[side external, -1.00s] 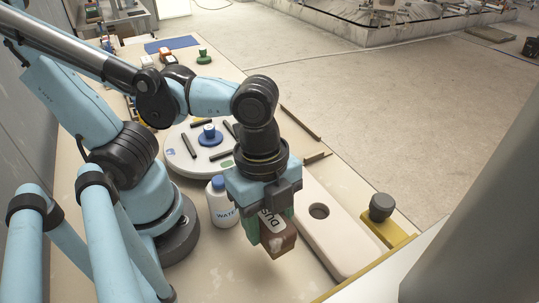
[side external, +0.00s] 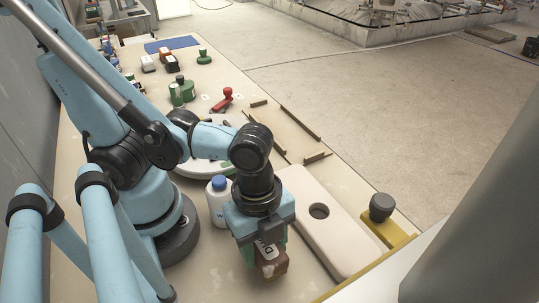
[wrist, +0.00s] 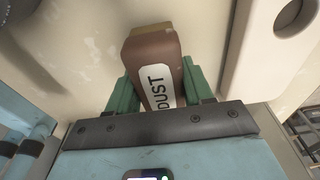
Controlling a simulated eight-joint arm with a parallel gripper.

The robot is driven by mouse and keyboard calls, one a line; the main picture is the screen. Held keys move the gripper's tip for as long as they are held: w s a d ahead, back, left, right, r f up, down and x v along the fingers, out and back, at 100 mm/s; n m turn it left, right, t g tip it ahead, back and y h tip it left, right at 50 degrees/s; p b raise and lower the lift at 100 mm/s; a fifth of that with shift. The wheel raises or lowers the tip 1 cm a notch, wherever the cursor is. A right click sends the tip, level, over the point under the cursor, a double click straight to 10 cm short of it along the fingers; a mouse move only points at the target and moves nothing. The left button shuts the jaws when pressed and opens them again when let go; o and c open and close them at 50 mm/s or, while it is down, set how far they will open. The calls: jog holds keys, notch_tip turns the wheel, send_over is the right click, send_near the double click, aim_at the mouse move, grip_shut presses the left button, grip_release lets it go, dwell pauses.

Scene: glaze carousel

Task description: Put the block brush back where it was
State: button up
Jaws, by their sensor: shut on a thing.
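The block brush (side external: 274,269) is a brown block with a white label; its label reads DUST in the wrist view (wrist: 150,52). My gripper (side external: 260,255) is shut on it, with a green finger on each side in the wrist view (wrist: 158,92). The brush points down over the near part of the bench, between the water bottle and the pale slab. Whether its lower end touches the bench I cannot tell. The gripper hides part of the brush in the side view.
A water bottle (side external: 217,205) with a blue cap stands just left of my gripper. A pale slab with a hole (side external: 335,240) lies to the right. A dark knob (side external: 381,206) sits on a yellow base. The round carousel (side external: 195,168) is partly hidden behind my arm.

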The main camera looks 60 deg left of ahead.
jog(key=shift+f, duration=1.2)
jog(key=shift+f, duration=0.1)
jog(key=o, duration=1.2)
jog(key=shift+a+r, duration=0.25)
jog(key=shift+r, duration=1.75)
jog(key=shift+a+r, duration=0.2)
jog(key=shift+r, duration=1.75)
jog(key=shift+a+r, duration=0.25)
jog(key=shift+r, duration=1.75)
jog(key=w+a+n+t, duration=0.2)
jog(key=w+a+n, duration=0.2)
jog(key=n, duration=0.2)
jog(key=w+a+n+t+y, duration=0.1)
jog(key=w+a+n+t, duration=0.1)
jog(key=w+a+n, duration=0.3)
jog(key=w+a+r+n+t, duration=0.1)
jog(key=w+a+n+t, duration=0.2)
jog(key=w+a+n, duration=0.2)
jog(key=shift+a+r+n, duration=0.1)
jog(key=shift+n, duration=0.9)
